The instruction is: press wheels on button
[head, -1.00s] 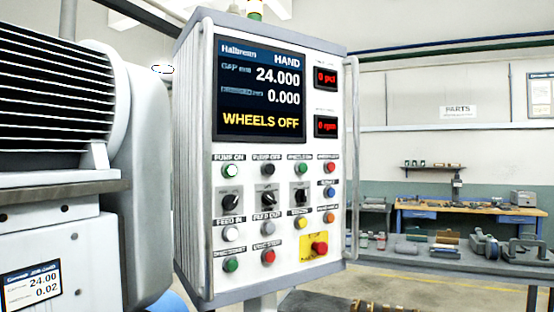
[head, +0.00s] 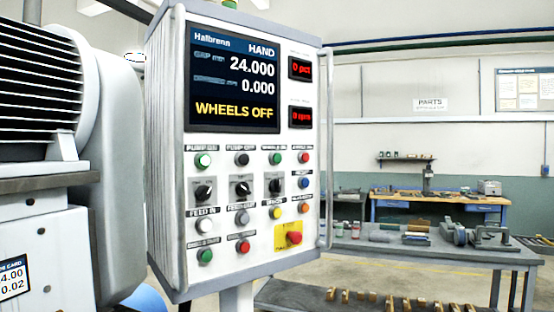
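The control panel (head: 160,130) stands upright in the middle-left of the head view. Its screen (head: 236,80) reads HAND, gap 24.000, 0.000 and WHEELS OFF in yellow. The wheels on button (head: 275,158) is a green button in the top button row, third from the left, under a small label that is hard to read. A green pump on button (head: 203,160) sits at the left end of that row and looks lit. Both of my grippers are out of view.
A large grey-white machine (head: 120,180) with a finned motor (head: 40,85) stands close on the left. A red emergency knob (head: 294,237) is at the panel's lower right. A grey bench (head: 440,257) with tools stands behind on the right. Space right of the panel is partly open.

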